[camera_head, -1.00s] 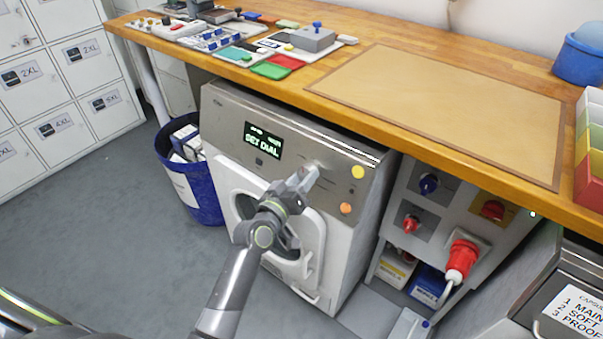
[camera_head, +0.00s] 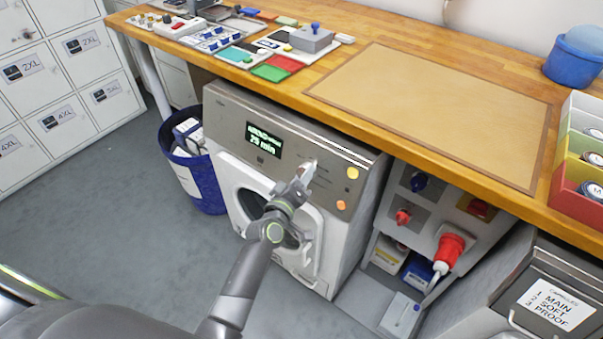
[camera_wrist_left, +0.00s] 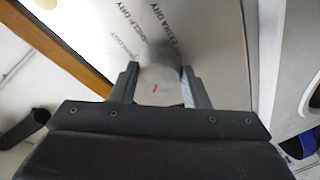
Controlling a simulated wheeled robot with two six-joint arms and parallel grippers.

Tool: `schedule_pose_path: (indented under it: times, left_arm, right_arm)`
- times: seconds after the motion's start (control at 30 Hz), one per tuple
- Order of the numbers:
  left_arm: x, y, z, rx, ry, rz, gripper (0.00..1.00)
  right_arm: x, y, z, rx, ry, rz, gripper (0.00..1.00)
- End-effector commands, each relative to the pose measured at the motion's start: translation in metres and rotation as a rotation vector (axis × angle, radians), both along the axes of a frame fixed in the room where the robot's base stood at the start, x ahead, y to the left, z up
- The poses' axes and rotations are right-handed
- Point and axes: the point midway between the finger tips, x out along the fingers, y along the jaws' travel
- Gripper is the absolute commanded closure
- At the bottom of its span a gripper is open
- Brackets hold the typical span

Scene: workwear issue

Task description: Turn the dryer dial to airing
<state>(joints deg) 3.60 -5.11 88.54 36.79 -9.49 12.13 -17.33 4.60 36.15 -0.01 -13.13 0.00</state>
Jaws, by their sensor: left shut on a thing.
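The dryer (camera_head: 235,128) stands under the wooden worktop, with a steel control panel and a white door. Its display (camera_head: 264,140) is lit and its lower line reads "25 min"; the upper line is too small to read surely. My left gripper (camera_head: 305,172) is at the panel, shut on the dial. Printed words there include "EXTRA DRY" and "SHELF DRY"; another label is blurred. My right gripper is not in view.
An orange button (camera_head: 341,205) and a yellow one (camera_head: 352,173) sit right of the dial. A socket panel with a red plug (camera_head: 449,248) stands right of the dryer. A blue bin (camera_head: 207,190) stands left. The worktop (camera_head: 340,48) overhangs the panel.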

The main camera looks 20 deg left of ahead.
Motion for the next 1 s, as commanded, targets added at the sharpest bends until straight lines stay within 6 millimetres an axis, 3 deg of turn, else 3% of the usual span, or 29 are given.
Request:
schedule_pose_path:
  times: [0.5,0.53,0.67,1.0]
  left_arm:
    - [0.0001,-0.0003,-0.0001,-0.019,0.006,0.005,0.81]
    - [0.0001,-0.0004,0.0,-0.019,0.006,0.005,0.54]
    - [0.0001,-0.0003,-0.0001,-0.018,0.006,0.005,0.37]
    - [-0.0019,0.0001,-0.0005,-0.016,0.006,0.005,0.36]
  right_arm:
    - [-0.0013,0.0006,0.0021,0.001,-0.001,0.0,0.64]
    - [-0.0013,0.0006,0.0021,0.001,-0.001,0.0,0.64]
    - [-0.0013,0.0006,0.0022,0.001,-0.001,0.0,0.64]
    - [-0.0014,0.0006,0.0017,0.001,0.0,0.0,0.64]
